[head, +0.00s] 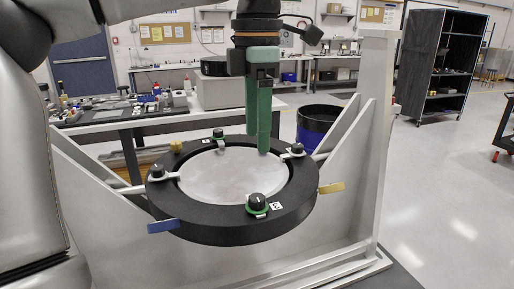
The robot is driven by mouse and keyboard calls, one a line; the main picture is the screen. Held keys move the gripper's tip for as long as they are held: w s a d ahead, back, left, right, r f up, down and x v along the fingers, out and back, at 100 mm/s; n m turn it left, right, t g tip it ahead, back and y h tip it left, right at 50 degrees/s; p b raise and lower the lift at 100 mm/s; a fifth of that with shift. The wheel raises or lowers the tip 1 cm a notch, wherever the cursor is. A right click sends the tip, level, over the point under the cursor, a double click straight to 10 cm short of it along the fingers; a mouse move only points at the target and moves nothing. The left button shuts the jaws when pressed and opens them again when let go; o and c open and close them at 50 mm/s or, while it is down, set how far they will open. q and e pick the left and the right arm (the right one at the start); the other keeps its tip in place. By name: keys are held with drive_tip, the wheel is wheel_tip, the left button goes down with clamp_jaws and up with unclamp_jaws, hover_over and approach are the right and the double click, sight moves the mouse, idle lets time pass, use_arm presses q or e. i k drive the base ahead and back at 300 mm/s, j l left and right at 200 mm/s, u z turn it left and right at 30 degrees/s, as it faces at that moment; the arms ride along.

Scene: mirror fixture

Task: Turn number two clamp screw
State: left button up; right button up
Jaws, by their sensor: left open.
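The mirror fixture is a thick black ring (213,232) around a silver mirror disc (225,178), tilted in a pale metal frame. Clamp screws with black knobs sit around the ring: front (257,202), left (157,171), back (218,133) and right (297,149). The front knob has a green collar and a small white marked label (276,206) beside it. The labels are too small to read, so I cannot tell which screw is number two. My left gripper (258,144) is open and empty, green fingers pointing down over the disc's back right part, left of the right knob. My right gripper is out of view.
A blue tab (163,226) and a yellow tab (331,187) stick out from the ring. The frame's tall side plate (372,110) stands at the right. A blue-black bin (318,125) and a cluttered workbench (120,112) are behind. Floor at right is clear.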

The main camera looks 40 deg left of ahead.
sight(158, 172)
drive_tip(key=k+l, duration=0.75)
drive_tip(key=l, duration=0.2)
